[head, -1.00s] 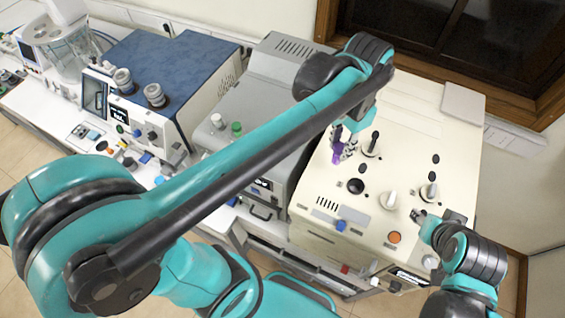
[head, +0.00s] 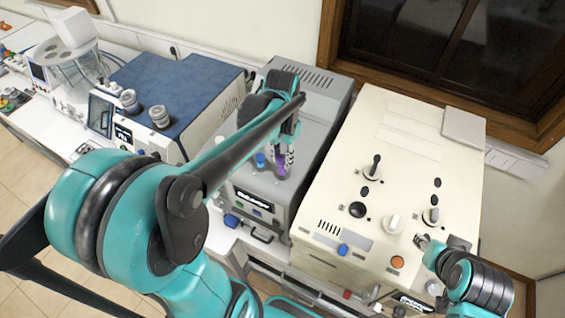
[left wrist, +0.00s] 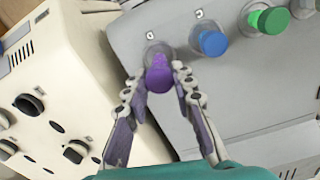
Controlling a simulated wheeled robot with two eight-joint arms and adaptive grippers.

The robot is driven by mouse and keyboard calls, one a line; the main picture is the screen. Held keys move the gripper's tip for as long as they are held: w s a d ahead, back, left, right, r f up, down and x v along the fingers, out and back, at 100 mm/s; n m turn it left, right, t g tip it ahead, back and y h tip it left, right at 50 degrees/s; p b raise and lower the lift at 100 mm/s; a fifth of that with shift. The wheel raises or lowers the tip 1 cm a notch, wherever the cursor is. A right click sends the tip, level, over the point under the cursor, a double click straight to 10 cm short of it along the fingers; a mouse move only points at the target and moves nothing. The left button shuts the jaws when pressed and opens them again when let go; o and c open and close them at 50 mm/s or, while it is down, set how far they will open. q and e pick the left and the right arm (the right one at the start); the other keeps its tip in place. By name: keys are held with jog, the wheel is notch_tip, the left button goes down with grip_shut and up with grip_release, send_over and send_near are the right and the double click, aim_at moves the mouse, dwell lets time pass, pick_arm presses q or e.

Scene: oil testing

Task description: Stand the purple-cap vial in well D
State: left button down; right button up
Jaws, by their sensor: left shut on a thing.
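The purple-cap vial (head: 282,166) is between the fingers of my left gripper (head: 286,154), over the front top of the grey machine. In the left wrist view my left gripper (left wrist: 155,84) is shut on the purple-cap vial (left wrist: 159,76), one finger on each side. The vial is at the well in the row beside the blue-cap vial (left wrist: 210,40), under a small label that looks like D (left wrist: 150,35). I cannot tell whether it is fully seated. My right gripper (head: 422,241) is by the front right of the cream machine; its opening is unclear.
The green-cap vial (left wrist: 272,19) stands beyond the blue one in the same row. The cream machine (head: 405,120), with knobs and a dark lever, stands to the right of the grey machine (head: 318,100). A blue-topped machine (head: 185,78) stands to the left.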

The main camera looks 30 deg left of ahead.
aim_at(282, 165)
pick_arm(q)
notch_tip(282, 165, down, 4)
jog(key=shift+r, duration=0.2)
pick_arm(e)
jog(key=shift+r, duration=0.3)
jog(key=shift+f, duration=0.1)
pick_arm(q)
jog(key=shift+f, duration=0.2)
pick_arm(e)
jog(key=shift+f, duration=0.15)
pick_arm(q)
jog(key=c, duration=1.3)
grip_release()
jog(key=shift+r, duration=0.15)
pick_arm(e)
jog(key=shift+r, duration=0.2)
